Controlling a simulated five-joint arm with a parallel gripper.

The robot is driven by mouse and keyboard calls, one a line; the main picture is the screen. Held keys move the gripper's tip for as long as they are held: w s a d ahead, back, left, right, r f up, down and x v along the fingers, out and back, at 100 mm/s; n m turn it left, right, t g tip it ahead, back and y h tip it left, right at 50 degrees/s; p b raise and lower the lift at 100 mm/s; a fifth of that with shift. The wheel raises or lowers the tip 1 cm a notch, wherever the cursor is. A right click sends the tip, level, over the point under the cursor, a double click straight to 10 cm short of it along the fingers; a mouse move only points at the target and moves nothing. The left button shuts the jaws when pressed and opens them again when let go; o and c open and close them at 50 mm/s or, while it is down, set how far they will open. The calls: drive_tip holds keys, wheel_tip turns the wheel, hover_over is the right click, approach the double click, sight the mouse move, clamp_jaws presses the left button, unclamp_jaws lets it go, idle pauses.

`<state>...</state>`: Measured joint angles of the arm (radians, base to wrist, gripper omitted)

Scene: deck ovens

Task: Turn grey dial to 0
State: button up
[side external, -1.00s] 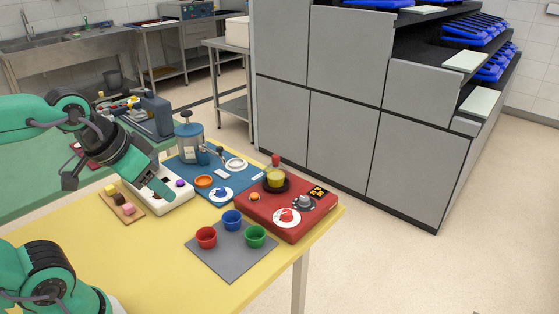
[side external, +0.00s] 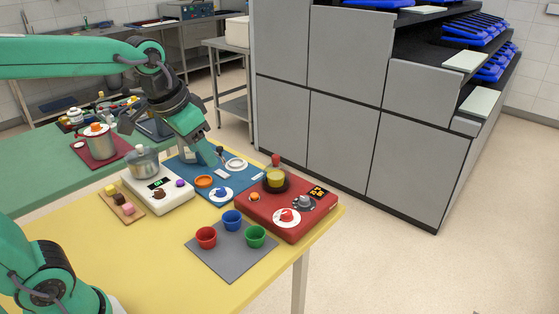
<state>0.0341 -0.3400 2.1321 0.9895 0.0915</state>
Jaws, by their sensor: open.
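The grey dial (side external: 304,201) is a small grey knob on a dark round base, on top of the red box (side external: 270,221), right of the yellow pot. It is too small to read its setting. My gripper (side external: 207,153) is above the blue panel (side external: 202,166), left of and farther back than the red box, clear of the grey dial. It is open and I see nothing held in it. The gripper hides part of the back of the blue panel.
A yellow pot (side external: 275,180), red dial (side external: 288,215) and small display (side external: 318,191) share the red box. Several cups stand on a grey mat (side external: 227,263). A metal pot (side external: 143,162) stands on a white scale.

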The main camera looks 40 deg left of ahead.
drive_tip(key=w+d+m+g, duration=0.1)
drive_tip(key=w, duration=0.8)
drive_tip(key=m+g, duration=0.3)
hover_over(305, 198)
drive_tip(key=shift+s+f, duration=0.1)
drive_tip(key=shift+f, duration=8.05)
drive_tip(key=shift+f, duration=3.9)
drive_tip(key=c, duration=1)
